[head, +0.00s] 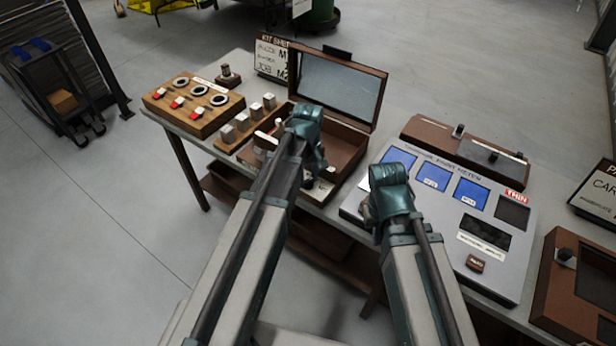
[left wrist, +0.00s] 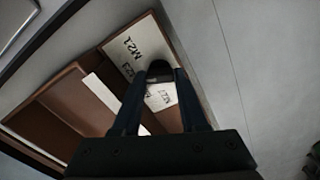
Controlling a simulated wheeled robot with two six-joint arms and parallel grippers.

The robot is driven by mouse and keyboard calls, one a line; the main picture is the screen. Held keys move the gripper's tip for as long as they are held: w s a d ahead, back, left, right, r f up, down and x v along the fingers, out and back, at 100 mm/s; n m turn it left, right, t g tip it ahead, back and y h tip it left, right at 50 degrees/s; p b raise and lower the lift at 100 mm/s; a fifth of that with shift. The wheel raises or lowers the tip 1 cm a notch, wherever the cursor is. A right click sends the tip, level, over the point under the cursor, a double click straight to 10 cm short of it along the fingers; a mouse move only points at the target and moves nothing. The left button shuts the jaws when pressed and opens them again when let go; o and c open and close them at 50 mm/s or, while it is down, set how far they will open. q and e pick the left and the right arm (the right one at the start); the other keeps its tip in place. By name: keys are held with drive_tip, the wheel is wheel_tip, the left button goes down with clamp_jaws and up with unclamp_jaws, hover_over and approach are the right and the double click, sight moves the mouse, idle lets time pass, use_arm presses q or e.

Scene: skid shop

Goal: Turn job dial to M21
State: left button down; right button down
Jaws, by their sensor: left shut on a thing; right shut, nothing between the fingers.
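The job dial's dark knob (left wrist: 160,70) shows between my left fingertips in the left wrist view. White labels surround it: M21 (left wrist: 136,47) at the upper left, one that reads like M23 (left wrist: 127,71) and one that reads like M22 (left wrist: 163,96). My left gripper (left wrist: 160,76) is shut on the knob. Which label the knob points at cannot be told. In the head view my left arm hides the knob; my left gripper (head: 316,172) is over the front of the open brown box (head: 347,150). My right gripper (head: 369,213) is shut and empty, by the meter panel's left edge.
A wooden board with red switches (head: 195,105) and several pale blocks (head: 242,121) stand left of the box. The grey meter panel (head: 500,262) lies right. The kit sheet sign (head: 271,57) behind is partly hidden by the box lid (head: 340,85). Open floor lies left.

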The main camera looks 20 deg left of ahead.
sight(308, 180)
use_arm(q)
drive_tip(key=m, duration=0.4)
drive_tip(key=shift+m, duration=2.2)
drive_tip(key=shift+c, duration=2.2)
unclamp_jaws()
drive_tip(key=shift+r, duration=0.1)
wheel_tip(308, 180, up, 14)
drive_tip(key=p, duration=1.4)
